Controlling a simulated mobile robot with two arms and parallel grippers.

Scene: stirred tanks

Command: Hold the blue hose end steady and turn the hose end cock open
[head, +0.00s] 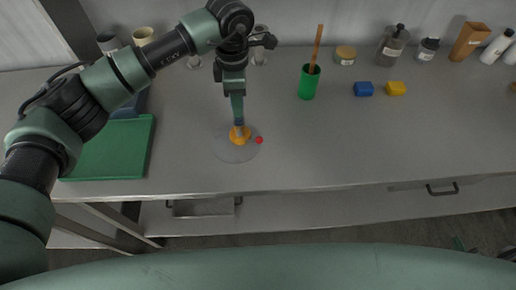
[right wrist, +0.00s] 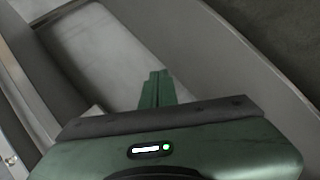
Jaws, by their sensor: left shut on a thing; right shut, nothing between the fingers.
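My left gripper (head: 238,118) points straight down over the counter and is shut on a small blue-grey piece, seemingly the blue hose end; the fingers mostly hide it. Directly below is an orange part (head: 240,135) on a round grey disc (head: 226,153). A small red knob (head: 259,140), which looks like the cock's handle, sits just right of the orange part. Whether the cock is open cannot be told at this size. My right gripper (right wrist: 157,74) is shut and empty in the right wrist view, away from the hose end; it does not show in the head view.
A green cup (head: 308,84) with a wooden stick stands to the right, with a blue block (head: 363,89) and a yellow block (head: 396,88) beyond. Bottles line the back wall. The counter's front right is clear.

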